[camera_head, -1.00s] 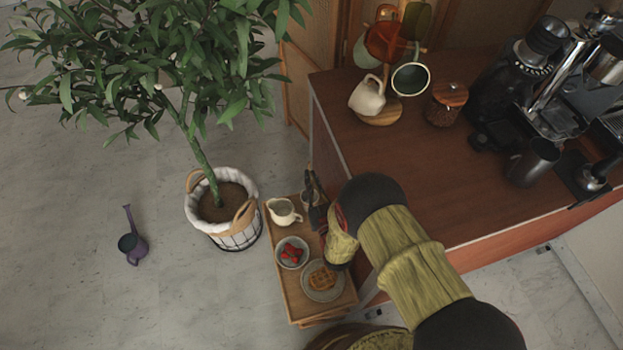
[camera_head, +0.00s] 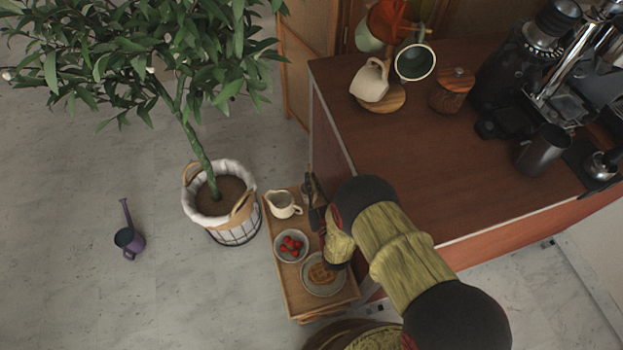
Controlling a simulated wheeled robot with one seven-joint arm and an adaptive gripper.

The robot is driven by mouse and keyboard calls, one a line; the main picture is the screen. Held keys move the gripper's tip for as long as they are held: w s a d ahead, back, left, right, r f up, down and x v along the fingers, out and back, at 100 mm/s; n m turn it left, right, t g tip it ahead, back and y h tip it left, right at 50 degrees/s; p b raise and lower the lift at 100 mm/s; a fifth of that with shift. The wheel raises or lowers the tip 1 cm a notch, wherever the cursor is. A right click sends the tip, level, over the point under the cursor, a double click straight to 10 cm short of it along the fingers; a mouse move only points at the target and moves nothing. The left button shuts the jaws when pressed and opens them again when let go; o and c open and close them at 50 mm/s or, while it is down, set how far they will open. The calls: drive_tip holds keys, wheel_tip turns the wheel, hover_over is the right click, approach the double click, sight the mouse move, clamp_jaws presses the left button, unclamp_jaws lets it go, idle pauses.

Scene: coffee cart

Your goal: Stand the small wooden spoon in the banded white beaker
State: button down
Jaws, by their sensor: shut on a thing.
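My gripper (camera_head: 314,204) is dark and small in the head view, over the far right part of the low wooden tray stand (camera_head: 294,300), beside the counter's left side. It is shut on a thin thing, which fits the small wooden spoon, but the spoon itself is too small and dark to make out clearly. My arm's yellow-green links cover the area just right of the gripper. I cannot make out the banded white beaker; the gripper and arm hide part of the tray stand.
The tray stand holds a cream pitcher (camera_head: 282,204), a bowl of strawberries (camera_head: 291,246) and a waffle plate (camera_head: 323,288). A potted tree (camera_head: 222,200) stands left. The brown counter (camera_head: 400,140) bears a mug rack, a jar (camera_head: 452,90) and a coffee machine.

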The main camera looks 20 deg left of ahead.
drive_tip(key=shift+f, duration=2.65)
drive_tip(key=c, duration=1.9)
unclamp_jaws()
wheel_tip(320, 180, up, 10)
drive_tip(key=shift+f, duration=0.1)
